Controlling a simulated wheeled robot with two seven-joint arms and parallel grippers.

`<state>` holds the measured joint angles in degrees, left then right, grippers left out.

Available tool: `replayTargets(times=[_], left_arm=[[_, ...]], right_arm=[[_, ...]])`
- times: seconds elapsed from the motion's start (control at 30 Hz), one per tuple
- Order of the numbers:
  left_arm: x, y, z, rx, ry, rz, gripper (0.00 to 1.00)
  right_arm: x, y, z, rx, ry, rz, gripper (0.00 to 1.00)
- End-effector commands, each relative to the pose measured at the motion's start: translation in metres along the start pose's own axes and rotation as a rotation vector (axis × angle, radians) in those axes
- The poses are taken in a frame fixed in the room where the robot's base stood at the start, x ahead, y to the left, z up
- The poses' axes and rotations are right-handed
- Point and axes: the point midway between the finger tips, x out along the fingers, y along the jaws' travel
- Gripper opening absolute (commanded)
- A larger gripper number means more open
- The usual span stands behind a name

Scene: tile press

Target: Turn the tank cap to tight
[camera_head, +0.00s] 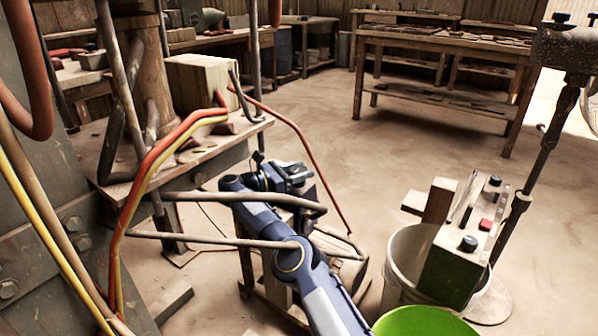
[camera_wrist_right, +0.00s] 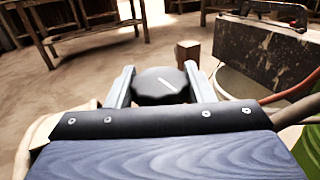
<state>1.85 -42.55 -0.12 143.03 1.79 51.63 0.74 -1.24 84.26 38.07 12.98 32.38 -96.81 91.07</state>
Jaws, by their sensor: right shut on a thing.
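The tank cap (camera_wrist_right: 160,86) is a dark round knob with a short white line on top, seen in the right wrist view. The line slants slightly, from upper left to lower right. My right gripper (camera_wrist_right: 158,88) has one pale finger on each side of the cap and is shut on it. In the head view my blue right arm reaches up from the bottom, and its gripper (camera_head: 292,172) is near the middle of the picture. The cap is hard to make out there. The tank's body is mostly hidden behind my arm and gripper. My left gripper is not in view.
Dark pipes and red and yellow hoses (camera_head: 150,165) cross close to my right arm. A green bowl-like rim (camera_head: 425,322) is at the bottom. Open floor (camera_head: 350,150) lies beyond.

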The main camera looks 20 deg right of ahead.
Motion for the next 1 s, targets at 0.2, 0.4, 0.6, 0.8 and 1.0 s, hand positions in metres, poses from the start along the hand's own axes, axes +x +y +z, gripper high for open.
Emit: replayTargets(times=[0.2, 0.4, 0.6, 0.8, 1.0], left_arm=[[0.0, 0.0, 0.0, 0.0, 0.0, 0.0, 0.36], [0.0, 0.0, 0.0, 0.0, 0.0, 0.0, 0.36], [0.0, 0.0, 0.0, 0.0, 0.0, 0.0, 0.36], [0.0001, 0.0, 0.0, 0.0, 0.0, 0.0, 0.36], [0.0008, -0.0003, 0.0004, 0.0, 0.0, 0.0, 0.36]], right_arm=[[0.0012, -0.0002, 0.0007, 0.0, -0.002, -0.001, 0.25], [0.001, -0.0002, 0.0007, 0.0, -0.001, -0.001, 0.68], [0.0006, -0.0001, 0.0004, 0.0, -0.001, 0.0, 0.7], [0.0007, 0.0, 0.0007, 0.0, -0.001, 0.006, 0.7], [0.0014, -0.0001, 0.0006, -0.001, 0.0, 0.043, 0.7]])
